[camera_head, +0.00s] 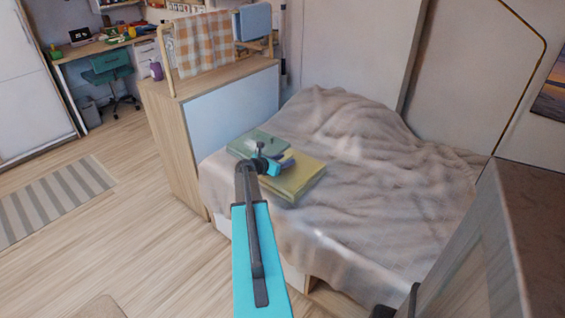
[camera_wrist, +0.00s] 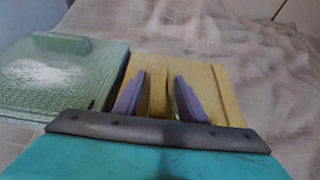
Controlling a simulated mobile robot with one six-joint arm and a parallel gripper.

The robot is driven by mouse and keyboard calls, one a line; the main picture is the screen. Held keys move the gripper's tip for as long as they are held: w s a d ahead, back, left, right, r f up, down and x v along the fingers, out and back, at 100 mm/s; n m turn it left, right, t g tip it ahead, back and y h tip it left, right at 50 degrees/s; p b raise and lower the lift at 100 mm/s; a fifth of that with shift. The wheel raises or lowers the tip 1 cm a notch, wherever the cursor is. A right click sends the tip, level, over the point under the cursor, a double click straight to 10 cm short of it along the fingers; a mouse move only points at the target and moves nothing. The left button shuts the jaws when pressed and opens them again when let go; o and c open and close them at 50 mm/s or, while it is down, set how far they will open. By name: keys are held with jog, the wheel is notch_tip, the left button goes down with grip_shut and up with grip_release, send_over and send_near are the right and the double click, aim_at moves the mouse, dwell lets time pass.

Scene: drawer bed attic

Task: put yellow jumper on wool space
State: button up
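The yellow jumper (camera_head: 300,177) is a folded block lying on the bed, beside a green folded garment. In the wrist view the yellow jumper (camera_wrist: 205,78) fills the middle, with a raised yellow ridge in its centre. My gripper (camera_head: 272,163) is over the jumper's left part in the head view and hides some of it. In the wrist view the two purple fingers of my gripper (camera_wrist: 159,97) stand apart, one on each side of the ridge. I see no clear grip on it. I cannot pick out a space marked for wool.
The green folded garment (camera_wrist: 62,75) lies just left of the jumper. The bed (camera_head: 350,235) has a rumpled beige cover. A wooden cabinet (camera_head: 165,130) with a cloth rack stands at its left end. A dark panel (camera_head: 490,245) stands at front right. The floor (camera_head: 120,220) is open at left.

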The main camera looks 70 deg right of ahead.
jog(key=shift+r, duration=0.2)
notch_tip(320, 180, up, 4)
jog(key=r, duration=0.1)
send_over(267, 178)
jog(key=shift+f, duration=0.25)
dwell(0.9)
